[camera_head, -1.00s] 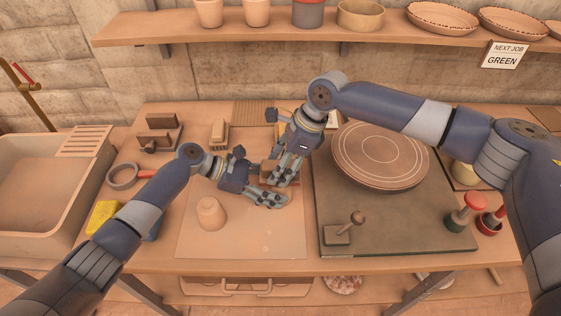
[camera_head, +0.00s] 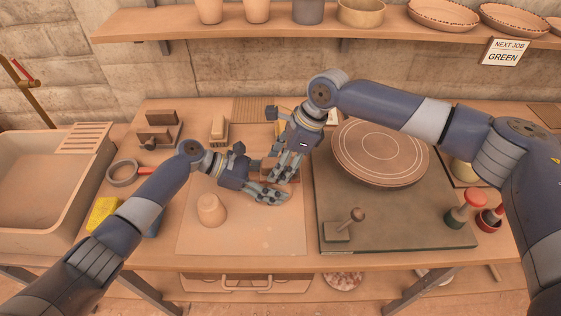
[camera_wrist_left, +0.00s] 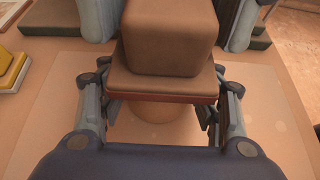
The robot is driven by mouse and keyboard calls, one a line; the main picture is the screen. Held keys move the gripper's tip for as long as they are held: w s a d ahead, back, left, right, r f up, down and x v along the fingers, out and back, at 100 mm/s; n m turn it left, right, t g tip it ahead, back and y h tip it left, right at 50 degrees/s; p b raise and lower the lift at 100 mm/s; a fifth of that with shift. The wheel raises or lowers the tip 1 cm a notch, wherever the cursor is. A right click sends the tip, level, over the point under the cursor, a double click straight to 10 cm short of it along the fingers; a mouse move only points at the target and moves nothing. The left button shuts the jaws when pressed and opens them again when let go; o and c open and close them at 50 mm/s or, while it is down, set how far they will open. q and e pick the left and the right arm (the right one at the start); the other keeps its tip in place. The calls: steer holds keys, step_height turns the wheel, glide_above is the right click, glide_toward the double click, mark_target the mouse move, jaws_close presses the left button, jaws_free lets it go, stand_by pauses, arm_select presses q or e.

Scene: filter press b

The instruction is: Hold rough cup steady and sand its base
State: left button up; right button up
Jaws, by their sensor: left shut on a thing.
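My left gripper (camera_head: 270,193) is over the back of the pale work board (camera_head: 240,245), shut around a round terracotta cup (camera_wrist_left: 160,112). The cup shows only partly in the left wrist view, below the sanding block (camera_wrist_left: 168,38); grippers hide it in the head view. The brown block, with its reddish pad edge (camera_wrist_left: 165,98), lies over the cup; I cannot tell whether they touch. My right gripper (camera_head: 282,176) comes down from behind, its fingers closed on both sides of the block. A second cup (camera_head: 211,209) stands mouth down on the board, apart from both grippers.
A banding wheel (camera_head: 380,155) and a small handled stamp (camera_head: 345,225) are on the dark mat to the right. A sink (camera_head: 40,190), a yellow sponge (camera_head: 102,212) and a grey ring (camera_head: 122,174) are left. The front of the board is clear.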

steer(key=shift+f, duration=0.55)
stand_by(0.4)
steer(key=shift+a, duration=0.1)
steer(key=shift+a, duration=0.4)
steer(key=shift+d, duration=0.1)
steer(key=shift+d+f, duration=0.1)
steer(key=shift+d, duration=0.8)
steer(key=shift+a, duration=0.1)
steer(key=shift+a, duration=0.9)
